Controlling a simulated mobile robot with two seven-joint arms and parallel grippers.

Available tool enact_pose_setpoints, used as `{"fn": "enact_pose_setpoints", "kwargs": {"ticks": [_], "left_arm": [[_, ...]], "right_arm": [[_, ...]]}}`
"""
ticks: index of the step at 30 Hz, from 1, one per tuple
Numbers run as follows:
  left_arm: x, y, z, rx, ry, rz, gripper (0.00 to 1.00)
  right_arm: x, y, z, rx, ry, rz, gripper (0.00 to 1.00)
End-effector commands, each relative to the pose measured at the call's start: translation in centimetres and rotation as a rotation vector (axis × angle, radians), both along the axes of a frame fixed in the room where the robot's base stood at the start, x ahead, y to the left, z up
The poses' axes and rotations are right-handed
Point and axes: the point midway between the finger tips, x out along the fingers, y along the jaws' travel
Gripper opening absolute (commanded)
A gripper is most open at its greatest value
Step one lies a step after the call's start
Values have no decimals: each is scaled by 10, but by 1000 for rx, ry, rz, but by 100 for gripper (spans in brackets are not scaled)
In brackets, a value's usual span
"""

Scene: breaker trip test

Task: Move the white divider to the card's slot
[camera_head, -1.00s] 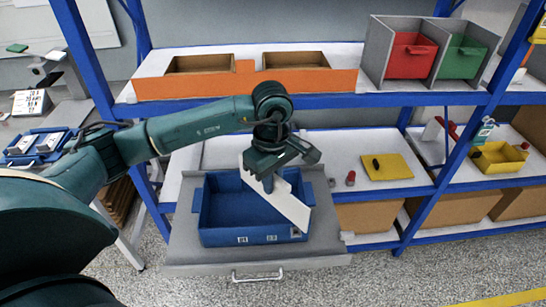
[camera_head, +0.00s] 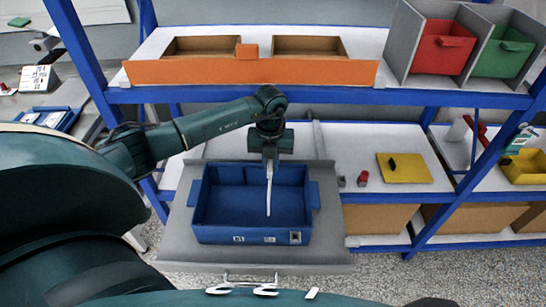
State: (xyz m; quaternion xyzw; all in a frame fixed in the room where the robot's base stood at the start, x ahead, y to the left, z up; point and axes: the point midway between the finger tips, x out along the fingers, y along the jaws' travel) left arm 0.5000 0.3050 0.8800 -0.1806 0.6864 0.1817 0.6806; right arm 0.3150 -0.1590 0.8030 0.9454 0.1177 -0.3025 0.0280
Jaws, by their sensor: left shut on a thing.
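The white divider (camera_head: 269,190) is a thin white plate, seen nearly edge-on and upright. My left gripper (camera_head: 270,156) is shut on its top end. The divider hangs over or in the blue bin (camera_head: 212,236), right of its middle; I cannot tell whether its lower edge touches the floor of the bin. The bin's front wall has small white labels at the middle and a card (camera_head: 296,237) with a dark picture at the right end. The slots themselves are too small to make out. My right gripper is not in view.
The bin stands on a grey pull-out tray (camera_head: 180,250) with a handle. An orange-fronted shelf (camera_head: 200,74) is above. Right of the tray are a small red object (camera_head: 362,178) and a yellow plate (camera_head: 410,175). Red (camera_head: 440,50) and green (camera_head: 500,55) bins stand at upper right.

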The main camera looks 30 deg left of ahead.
Motion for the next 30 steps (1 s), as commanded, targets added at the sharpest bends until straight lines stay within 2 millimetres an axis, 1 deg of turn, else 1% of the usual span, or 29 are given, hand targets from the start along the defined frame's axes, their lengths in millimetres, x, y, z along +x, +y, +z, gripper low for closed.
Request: {"fn": "enact_pose_setpoints", "kwargs": {"ticks": [3, 7, 12, 17, 23, 30], "left_arm": [[4, 4, 3, 2, -8, 37, 0], [4, 5, 4, 2, -11, 40, 0], [5, 4, 5, 2, -14, 38, 0], [6, 4, 2, 2, -16, 37, 0], [5, 4, -12, 1, -13, 36, 0], [3, 3, -38, 0, -8, 34, 0]], "right_arm": [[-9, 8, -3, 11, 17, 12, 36], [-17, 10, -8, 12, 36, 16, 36], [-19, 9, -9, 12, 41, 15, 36], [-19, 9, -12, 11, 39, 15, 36], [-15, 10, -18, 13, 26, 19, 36], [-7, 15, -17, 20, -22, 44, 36]]}}
